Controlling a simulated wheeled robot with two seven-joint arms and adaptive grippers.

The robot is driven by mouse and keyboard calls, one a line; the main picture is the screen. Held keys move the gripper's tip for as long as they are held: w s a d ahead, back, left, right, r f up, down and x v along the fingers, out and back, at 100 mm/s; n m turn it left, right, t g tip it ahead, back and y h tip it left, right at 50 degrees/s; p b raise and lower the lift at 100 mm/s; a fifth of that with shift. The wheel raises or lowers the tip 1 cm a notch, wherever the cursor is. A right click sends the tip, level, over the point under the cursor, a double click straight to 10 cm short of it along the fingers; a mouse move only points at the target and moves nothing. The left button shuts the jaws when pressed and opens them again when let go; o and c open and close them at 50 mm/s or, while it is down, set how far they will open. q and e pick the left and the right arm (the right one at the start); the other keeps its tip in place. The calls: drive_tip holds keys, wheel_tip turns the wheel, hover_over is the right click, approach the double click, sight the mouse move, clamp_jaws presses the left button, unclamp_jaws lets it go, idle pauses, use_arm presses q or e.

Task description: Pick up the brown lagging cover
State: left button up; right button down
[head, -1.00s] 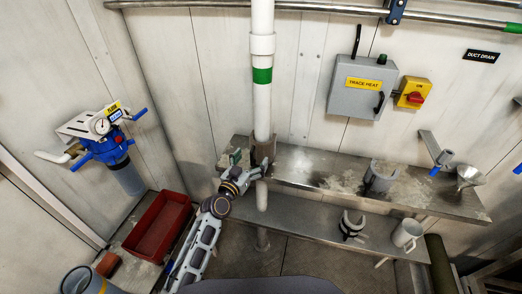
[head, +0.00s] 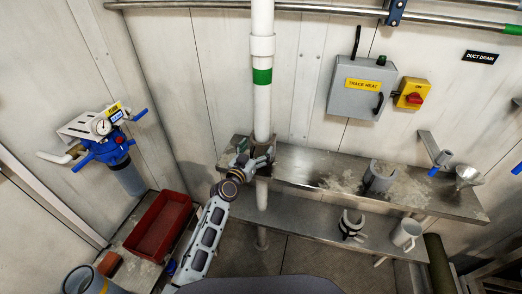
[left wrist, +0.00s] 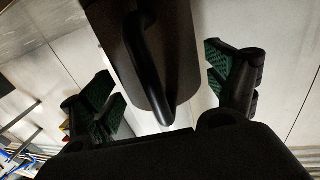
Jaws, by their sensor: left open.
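The brown lagging cover (left wrist: 183,45) shows in the left wrist view as a dark brown curved shell with a black bar handle. In the head view, only a little brown shows at the white pipe, behind my gripper. My left gripper (head: 256,159) is at the pipe, just above the upper shelf. In the left wrist view the green-padded fingers of my left gripper (left wrist: 158,82) are open, one on each side of the cover's handle. Gaps show between the pads and the handle. My right gripper is not in view.
The white pipe (head: 262,105) passes the steel shelf (head: 315,170). A grey half-shell (head: 380,179) stands on that shelf. A dark clamp-like piece (head: 351,227) and a white mug (head: 407,233) are lower down. A red tray (head: 160,226) is at left.

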use_arm(q)
drive_tip(key=shift+c, duration=0.5)
drive_tip(key=c, duration=1)
drive_tip(key=shift+r, duration=0.15)
